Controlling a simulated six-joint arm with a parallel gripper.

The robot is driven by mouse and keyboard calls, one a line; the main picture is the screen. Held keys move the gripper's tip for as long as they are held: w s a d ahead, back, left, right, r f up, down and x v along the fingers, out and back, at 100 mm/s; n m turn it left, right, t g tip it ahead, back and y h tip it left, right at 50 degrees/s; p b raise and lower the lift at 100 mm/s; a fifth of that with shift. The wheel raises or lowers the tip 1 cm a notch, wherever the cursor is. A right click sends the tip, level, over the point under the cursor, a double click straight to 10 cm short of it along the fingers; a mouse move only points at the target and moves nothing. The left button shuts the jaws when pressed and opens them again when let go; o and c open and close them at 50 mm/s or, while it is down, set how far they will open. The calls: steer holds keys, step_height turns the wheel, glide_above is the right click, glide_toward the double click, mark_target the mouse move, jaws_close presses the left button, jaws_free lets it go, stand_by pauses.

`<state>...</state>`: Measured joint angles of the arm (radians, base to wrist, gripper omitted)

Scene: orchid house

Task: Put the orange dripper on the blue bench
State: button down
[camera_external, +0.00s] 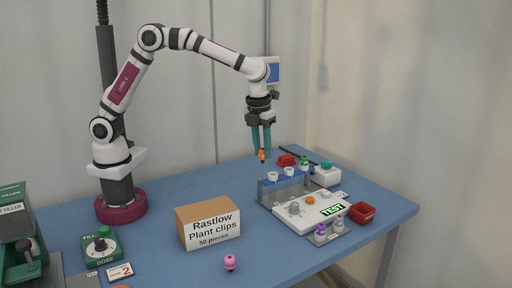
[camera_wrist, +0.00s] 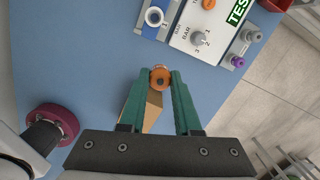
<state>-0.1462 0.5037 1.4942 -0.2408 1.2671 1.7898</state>
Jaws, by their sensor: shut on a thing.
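My gripper (camera_external: 262,147) is shut on the orange dripper (camera_external: 262,156), which hangs at its fingertips in the external view. In the wrist view the orange dripper (camera_wrist: 160,78) sits between the tips of the green fingers, and my gripper (camera_wrist: 160,84) points down over the blue bench (camera_wrist: 75,70). In the external view the dripper appears above the bench (camera_external: 190,190), apart from its surface, near the back left of the test station. The dripper's lower end is hard to make out.
A test station (camera_external: 310,205) with white cups stands close by on the right, with a red tray (camera_external: 363,212) beside it. A cardboard box (camera_external: 208,222), a pink dripper (camera_external: 230,262) and a green filler (camera_external: 102,248) stand at the front.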

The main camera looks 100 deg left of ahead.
steer(key=a+f+n, duration=0.1)
steer(key=a+f, duration=0.3)
steer(key=a, duration=0.3)
steer(key=s+a+f+n, duration=0.1)
steer(key=a+f, duration=0.4)
steer(key=a, duration=0.2)
steer(key=s+a+f+n, duration=0.1)
steer(key=a+f, duration=0.3)
steer(key=a, duration=0.4)
steer(key=shift+s+f, duration=0.1)
steer(key=shift+f, duration=2.15)
steer(key=c, duration=0.6)
jaws_free()
steer(key=shift+f, duration=0.1)
